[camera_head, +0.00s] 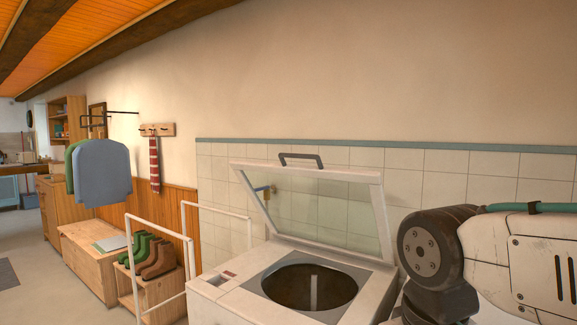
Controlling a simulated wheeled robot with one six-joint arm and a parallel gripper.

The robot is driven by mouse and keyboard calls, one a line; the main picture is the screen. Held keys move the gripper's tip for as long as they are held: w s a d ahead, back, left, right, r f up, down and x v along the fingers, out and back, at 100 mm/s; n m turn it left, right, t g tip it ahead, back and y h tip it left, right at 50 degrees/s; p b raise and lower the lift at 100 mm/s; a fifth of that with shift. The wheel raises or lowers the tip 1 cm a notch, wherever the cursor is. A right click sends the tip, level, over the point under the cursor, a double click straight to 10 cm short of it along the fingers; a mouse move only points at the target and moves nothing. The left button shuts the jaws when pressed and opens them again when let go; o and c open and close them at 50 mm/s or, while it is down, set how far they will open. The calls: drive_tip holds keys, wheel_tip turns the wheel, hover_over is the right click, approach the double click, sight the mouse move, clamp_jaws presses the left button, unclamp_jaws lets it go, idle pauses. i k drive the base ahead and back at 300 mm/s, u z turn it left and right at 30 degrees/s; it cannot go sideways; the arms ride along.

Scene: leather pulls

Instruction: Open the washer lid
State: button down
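The washer (231,303) is a white top-loading machine at the lower centre. Its lid (372,178), a white frame around a clear pane, stands raised and tilted back towards the tiled wall. A dark handle (302,157) sits on the lid's upper edge. The round dark drum opening (310,287) is uncovered. My arm comes in from the right, beside the washer and in front of its right side. My gripper does not show in this view, and no part of the arm is seen touching the lid handle.
A white rail frame (189,262) stands left of the washer. Further left are boots (158,258) on a wooden rack, a wooden chest (88,262) and hanging clothes (103,172). Floor is free at far left.

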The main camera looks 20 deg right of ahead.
sight(373, 178)
drive_tip(key=u, duration=0.3)
drive_tip(key=i, duration=0.95)
drive_tip(key=z, duration=0.2)
